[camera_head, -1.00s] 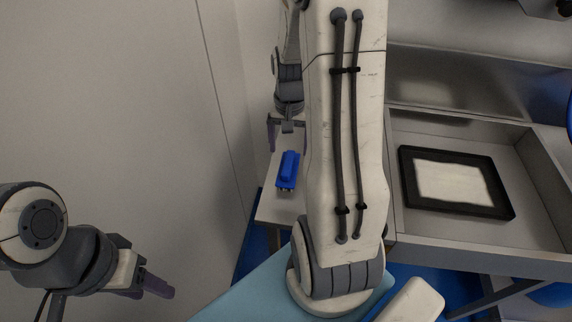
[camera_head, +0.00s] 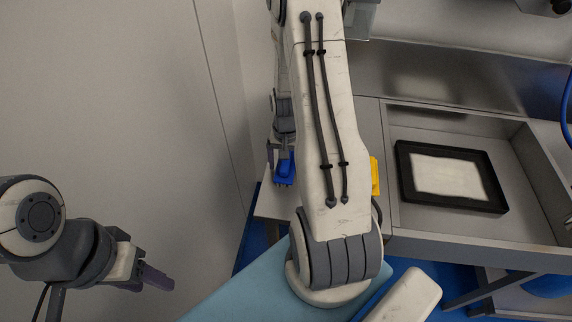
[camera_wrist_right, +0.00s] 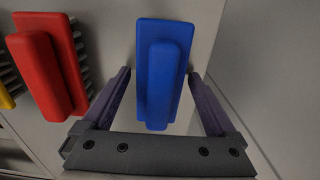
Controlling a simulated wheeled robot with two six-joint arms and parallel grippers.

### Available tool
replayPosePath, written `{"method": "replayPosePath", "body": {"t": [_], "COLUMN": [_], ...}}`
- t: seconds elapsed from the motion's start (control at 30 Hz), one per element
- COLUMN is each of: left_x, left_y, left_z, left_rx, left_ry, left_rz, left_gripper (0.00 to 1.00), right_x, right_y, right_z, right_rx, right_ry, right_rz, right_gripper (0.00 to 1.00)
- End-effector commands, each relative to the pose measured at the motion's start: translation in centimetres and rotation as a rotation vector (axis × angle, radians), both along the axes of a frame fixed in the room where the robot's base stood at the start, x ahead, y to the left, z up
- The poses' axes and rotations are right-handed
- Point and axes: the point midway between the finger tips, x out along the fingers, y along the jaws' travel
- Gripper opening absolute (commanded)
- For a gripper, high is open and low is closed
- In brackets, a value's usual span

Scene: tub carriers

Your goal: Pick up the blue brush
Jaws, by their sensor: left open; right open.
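The blue brush (camera_head: 285,171) lies on the light surface near the left wall, partly hidden by my right gripper in the head view. In the right wrist view the blue brush (camera_wrist_right: 161,65) lies lengthwise between the two purple fingers of my right gripper (camera_wrist_right: 159,76). The fingers are open, one on each side of it, with a visible gap; I cannot tell how far down they reach. In the head view my right gripper (camera_head: 281,152) is over the brush. My left gripper (camera_head: 150,277) is open and empty at lower left, far from the brush.
A red brush (camera_wrist_right: 46,65) lies left of the blue one in the right wrist view, with a yellow brush (camera_wrist_right: 5,98) beyond it. The yellow one also shows beside my arm in the head view (camera_head: 375,176). A black-framed tray (camera_head: 404,184) lies inside the grey basin (camera_head: 540,185).

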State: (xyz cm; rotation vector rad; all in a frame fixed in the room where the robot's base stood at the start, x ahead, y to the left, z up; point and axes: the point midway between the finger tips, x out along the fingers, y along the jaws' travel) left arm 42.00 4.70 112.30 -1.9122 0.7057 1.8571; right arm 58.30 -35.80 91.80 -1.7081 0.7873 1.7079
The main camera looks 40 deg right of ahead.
Motion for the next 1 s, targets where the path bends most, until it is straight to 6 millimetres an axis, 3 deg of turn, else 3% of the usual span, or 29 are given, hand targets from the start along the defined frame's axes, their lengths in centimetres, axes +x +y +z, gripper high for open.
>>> {"method": "replayPosePath", "body": {"t": [0.13,0.17,0.3,0.37,0.4,0.77,1.0], "left_x": [0.0,0.0,0.0,0.0,0.0,0.0,0.0], "left_y": [0.0,0.0,0.0,0.0,0.0,0.0,0.0], "left_z": [0.0,0.0,0.0,0.0,0.0,-0.2,-1.0], "left_rx": [0.000,0.000,0.000,0.000,0.000,0.000,0.000], "left_ry": [0.000,0.000,0.000,0.000,0.000,0.000,0.000], "left_rz": [0.000,0.000,0.000,0.000,0.000,0.000,0.000], "left_gripper": [0.50,0.50,0.50,0.50,0.50,0.50,0.50], "right_x": [0.0,0.0,0.0,0.0,0.0,0.0,0.1], "right_y": [0.0,0.0,0.0,0.0,0.0,-0.1,-0.1], "right_z": [0.0,0.0,0.0,0.0,0.0,0.6,3.8], "right_rx": [-0.001,0.000,0.000,0.000,0.000,-0.001,-0.003], "right_ry": [-0.001,0.000,0.000,0.000,0.000,-0.001,-0.007], "right_rz": [0.000,0.000,0.000,0.000,0.000,0.000,-0.001], "right_gripper": [0.93,0.89,0.35,0.12,0.05,0.05,0.05]}}
